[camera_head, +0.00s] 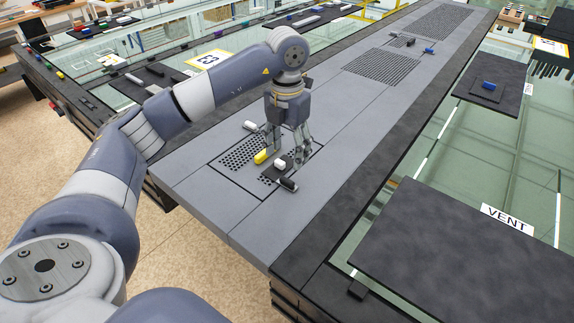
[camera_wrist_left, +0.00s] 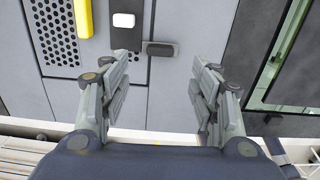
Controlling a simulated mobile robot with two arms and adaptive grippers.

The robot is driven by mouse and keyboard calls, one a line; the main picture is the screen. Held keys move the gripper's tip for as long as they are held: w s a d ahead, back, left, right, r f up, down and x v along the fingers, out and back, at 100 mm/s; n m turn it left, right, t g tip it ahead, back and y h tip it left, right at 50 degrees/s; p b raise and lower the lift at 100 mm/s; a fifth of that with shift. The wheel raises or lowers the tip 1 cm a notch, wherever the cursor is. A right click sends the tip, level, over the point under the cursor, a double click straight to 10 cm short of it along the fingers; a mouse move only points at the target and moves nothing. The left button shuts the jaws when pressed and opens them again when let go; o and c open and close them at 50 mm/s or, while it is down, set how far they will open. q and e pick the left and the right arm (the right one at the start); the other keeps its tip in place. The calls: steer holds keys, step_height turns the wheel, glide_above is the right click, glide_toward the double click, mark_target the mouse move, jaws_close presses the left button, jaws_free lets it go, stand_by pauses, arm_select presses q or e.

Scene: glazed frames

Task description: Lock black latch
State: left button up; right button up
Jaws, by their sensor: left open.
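The black latch (camera_head: 287,184) is a short dark bar at the near right edge of a perforated panel (camera_head: 238,158) set in the grey deck. In the left wrist view the black latch (camera_wrist_left: 161,49) lies crosswise ahead of the fingertips, near the left finger and across a panel seam. My left gripper (camera_head: 288,157) points down over the panel, its fingers apart and empty. In the left wrist view my left gripper (camera_wrist_left: 163,62) is open, with the latch near the gap between its fingertips. Whether a finger touches it cannot be told. My right gripper is not in view.
A yellow handle (camera_head: 260,157) and a white block on a black plate (camera_head: 280,163) sit beside the latch. A dark board with a VENT label (camera_head: 507,218) stands at right. The deck beyond is mostly clear.

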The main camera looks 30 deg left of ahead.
arm_select(q)
steer(key=shift+r, duration=1.75)
